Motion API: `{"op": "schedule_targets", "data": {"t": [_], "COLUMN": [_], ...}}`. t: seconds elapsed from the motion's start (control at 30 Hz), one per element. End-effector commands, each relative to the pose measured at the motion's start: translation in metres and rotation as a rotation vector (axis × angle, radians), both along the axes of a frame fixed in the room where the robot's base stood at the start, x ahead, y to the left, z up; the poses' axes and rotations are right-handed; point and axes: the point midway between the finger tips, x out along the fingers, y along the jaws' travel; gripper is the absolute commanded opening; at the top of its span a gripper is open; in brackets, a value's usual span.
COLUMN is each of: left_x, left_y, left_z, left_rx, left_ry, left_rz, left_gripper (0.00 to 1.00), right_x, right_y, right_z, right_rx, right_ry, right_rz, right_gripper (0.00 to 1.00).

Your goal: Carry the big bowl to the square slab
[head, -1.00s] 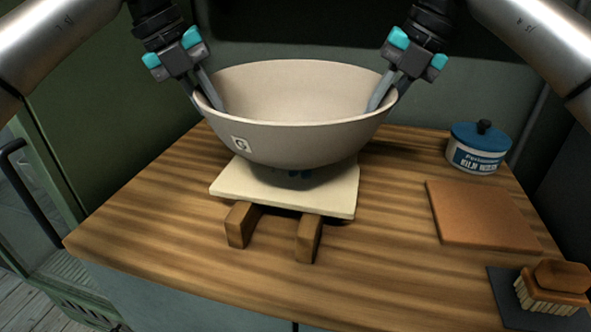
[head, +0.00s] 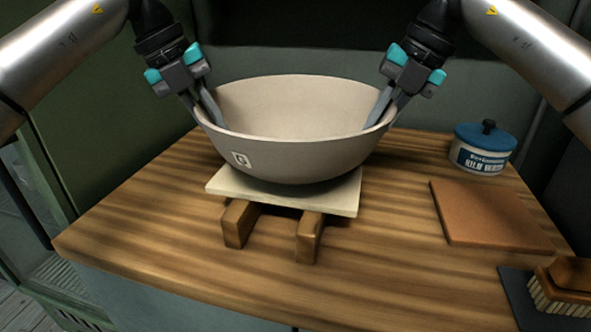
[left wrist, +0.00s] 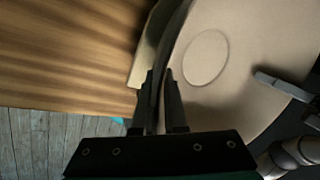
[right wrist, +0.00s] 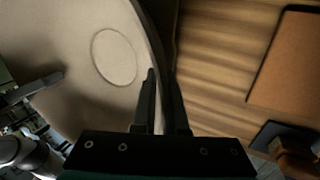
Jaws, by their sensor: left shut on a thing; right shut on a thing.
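The big bowl (head: 300,157) is wide, cream-beige and upright, with a small square mark on its front. My left gripper (head: 210,118) is shut on its left rim, one finger inside and one outside. My right gripper (head: 381,115) is shut on its right rim in the same way. Both wrist views show the rim between the fingers and the bowl's round inner base (left wrist: 206,58). A cream square slab (head: 232,185) lies below the bowl on two wooden bars (head: 309,238). The bowl's underside is low over the slab and hides its middle; I cannot tell whether they touch.
On the wooden table (head: 150,215), a flat terracotta tile (head: 490,215) lies at the right. A blue-lidded jar (head: 482,150) stands behind it. A brush (head: 562,290) sits on a dark mat (head: 517,292) at the front right. The table's left part is clear.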

Motion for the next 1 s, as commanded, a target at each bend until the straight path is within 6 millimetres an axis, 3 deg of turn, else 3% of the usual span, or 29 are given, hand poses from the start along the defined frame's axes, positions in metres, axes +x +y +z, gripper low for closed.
{"op": "schedule_targets", "data": {"t": [0.13, 0.17, 0.4, 0.73, 1.0], "left_x": [0.000, 0.000, 0.000, 0.000, -0.005], "left_y": [-0.003, -0.002, -0.001, 0.001, 0.019], "left_z": [-0.002, -0.004, -0.003, 0.001, 0.047], "left_rx": [-0.010, -0.005, -0.003, -0.001, -0.004], "left_ry": [-0.009, -0.003, -0.002, -0.003, -0.005], "left_rz": [-0.006, -0.006, -0.003, 0.000, 0.001], "left_gripper": [0.00, 0.13, 0.40, 0.40, 0.40], "right_x": [0.000, 0.000, 0.000, 0.000, 0.000], "right_y": [0.003, 0.002, 0.001, 0.000, 0.000], "right_z": [-0.003, -0.005, -0.004, -0.004, -0.004], "right_rx": [0.007, 0.002, 0.001, 0.000, 0.000], "right_ry": [-0.006, -0.001, 0.000, 0.000, 0.000], "right_rz": [0.006, 0.005, 0.002, 0.000, 0.000], "right_gripper": [0.00, 0.14, 0.41, 0.41, 0.41]}}
